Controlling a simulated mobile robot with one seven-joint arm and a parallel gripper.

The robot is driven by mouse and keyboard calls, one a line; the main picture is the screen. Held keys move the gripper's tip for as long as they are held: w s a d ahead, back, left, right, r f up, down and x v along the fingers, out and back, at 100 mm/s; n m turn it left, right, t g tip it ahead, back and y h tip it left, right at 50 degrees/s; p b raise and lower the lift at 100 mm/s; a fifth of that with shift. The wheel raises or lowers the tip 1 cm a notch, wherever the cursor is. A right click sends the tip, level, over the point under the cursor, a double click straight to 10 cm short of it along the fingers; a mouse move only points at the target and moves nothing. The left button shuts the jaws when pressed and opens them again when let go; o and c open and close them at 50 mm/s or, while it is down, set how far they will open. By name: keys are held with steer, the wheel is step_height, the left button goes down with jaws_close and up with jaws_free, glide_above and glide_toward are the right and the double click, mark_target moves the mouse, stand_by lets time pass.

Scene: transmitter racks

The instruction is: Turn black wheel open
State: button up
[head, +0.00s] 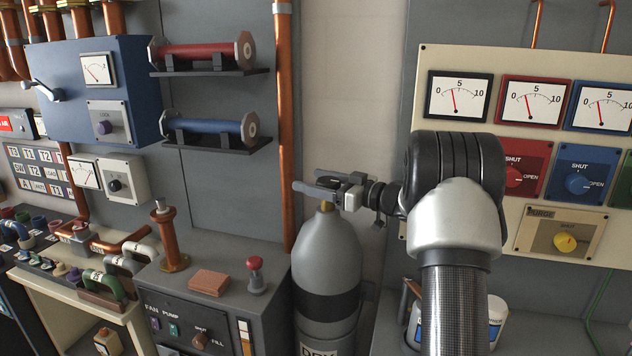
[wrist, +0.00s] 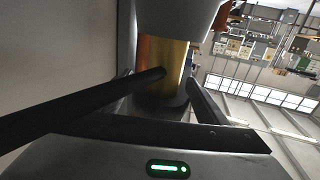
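The black wheel (head: 328,183) tops the brass valve (head: 326,206) of a grey gas cylinder (head: 328,255) in the middle of the head view. My gripper (head: 307,181) reaches in from the right, level with the wheel, one finger on its near side and one on its far side. In the wrist view the two fingertips (wrist: 176,75) are apart, in front of the brass valve (wrist: 150,52), with part of the dark wheel (wrist: 160,104) showing between the fingers. I cannot tell whether the fingers touch the wheel. Much of the wheel is hidden by the fingers.
A copper pipe (head: 285,130) runs up the wall just left of the cylinder. A grey pump cabinet (head: 222,330) stands left, with a red knob (head: 256,264) on top. A cream gauge panel (head: 480,62) is right, behind my arm. A white container (head: 490,325) stands below my arm.

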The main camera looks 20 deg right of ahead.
steer(key=shift+r, duration=0.15)
step_height(320, 180, up, 10)
stand_by(0.6)
steer(key=shift+s+d+p, duration=0.1)
steer(key=shift+p, duration=0.2)
